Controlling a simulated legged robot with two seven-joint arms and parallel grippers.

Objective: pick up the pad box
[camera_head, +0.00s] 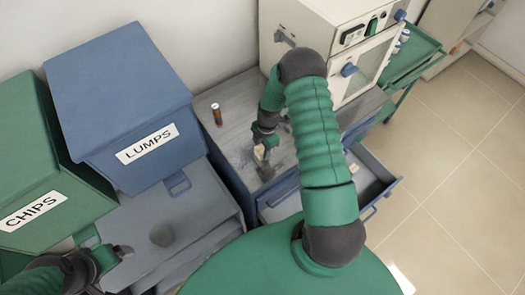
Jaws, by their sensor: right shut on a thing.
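My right arm reaches over the grey worktop, and my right gripper (264,163) is low over its front part, near the open drawer. It is shut on a small pale thing (259,153), which I take to be the pad box. The gripper hides much of it, and I cannot tell whether it touches the worktop. My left gripper (122,252) is at the lower left, over the grey surface below the blue bin. It is small and dark in view, so its fingers cannot be made out.
A brown bottle (216,114) stands on the worktop (235,95). An open drawer (375,185) juts out in front, with a small pale item (353,167) inside. A furnace (345,45) stands behind. The blue LUMPS bin (120,90) and green CHIPS bin (45,150) fill the left.

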